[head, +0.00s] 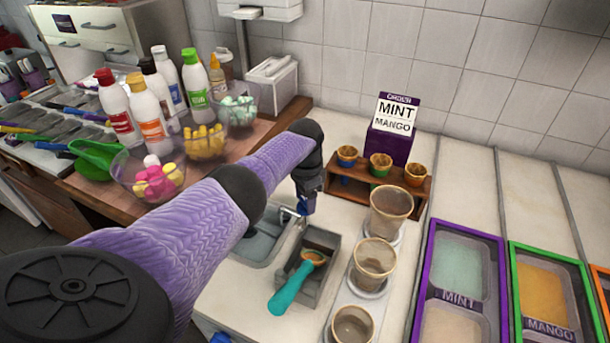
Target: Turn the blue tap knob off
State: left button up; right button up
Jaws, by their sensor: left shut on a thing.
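My left arm comes in from the left, and my left gripper (304,204) points down over the edge of the small sink (262,247). It is shut on the blue tap knob (303,209), which shows only as a small blue patch at the fingertips. The metal tap (288,212) shows just left of the fingers. Most of the knob is hidden by the gripper, so its turn angle cannot be told. My right gripper is out of view.
A grey holder (325,240) with a teal scoop (291,288) stands close in front of the gripper. Several clear cups (391,205) stand to the right. A wooden cone rack (405,193) and purple order sign (390,146) stand behind. Topping bowls (205,143) are at the left.

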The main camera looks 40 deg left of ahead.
aim_at(305, 201)
pick_arm(q)
jog(key=n, duration=0.3)
jog(key=shift+n+p, duration=0.3)
jog(key=shift+p, duration=0.1)
jog(key=shift+n, duration=2.2)
jog(key=o, duration=1.3)
notch_tip(305, 201, up, 10)
jog(key=p, duration=0.7)
